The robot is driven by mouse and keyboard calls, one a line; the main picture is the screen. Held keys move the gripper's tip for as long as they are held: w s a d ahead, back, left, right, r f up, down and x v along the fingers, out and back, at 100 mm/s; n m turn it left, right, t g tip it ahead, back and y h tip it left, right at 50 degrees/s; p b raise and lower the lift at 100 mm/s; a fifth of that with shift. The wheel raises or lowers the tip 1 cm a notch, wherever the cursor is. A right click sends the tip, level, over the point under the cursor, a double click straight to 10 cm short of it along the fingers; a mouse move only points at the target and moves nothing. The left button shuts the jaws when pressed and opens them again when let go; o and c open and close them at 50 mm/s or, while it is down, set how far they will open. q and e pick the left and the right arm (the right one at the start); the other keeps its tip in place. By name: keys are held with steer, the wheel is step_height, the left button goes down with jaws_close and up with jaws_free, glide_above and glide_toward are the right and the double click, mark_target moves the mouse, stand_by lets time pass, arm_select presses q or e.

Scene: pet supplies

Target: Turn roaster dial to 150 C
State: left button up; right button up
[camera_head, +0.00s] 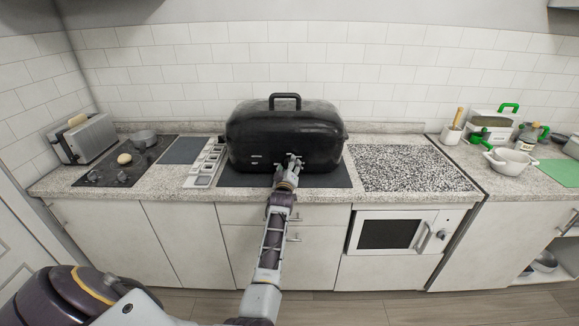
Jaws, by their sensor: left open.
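A large black roaster (250,135) with a lidded top and a handle stands on a dark mat (335,178) on the counter. My left gripper (293,158) is at the front face of the roaster, right of its middle. The gripper is open, with its fingers close to the front face. I cannot tell whether they touch it. The dial is not clearly seen; the gripper may hide it. Small pale markings show low on the front face, left of the gripper. The right gripper is not in view.
A toaster (88,140) and a cooktop (118,172) stand at the left. A white divided tray (207,165) lies beside the mat. A speckled board (410,168) lies to the right. A white bowl (510,162) and green-handled items stand farther right.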

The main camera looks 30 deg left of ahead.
arm_select(q)
steer(key=shift+r, duration=0.1)
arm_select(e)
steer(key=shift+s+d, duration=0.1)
arm_select(q)
steer(key=c, duration=1)
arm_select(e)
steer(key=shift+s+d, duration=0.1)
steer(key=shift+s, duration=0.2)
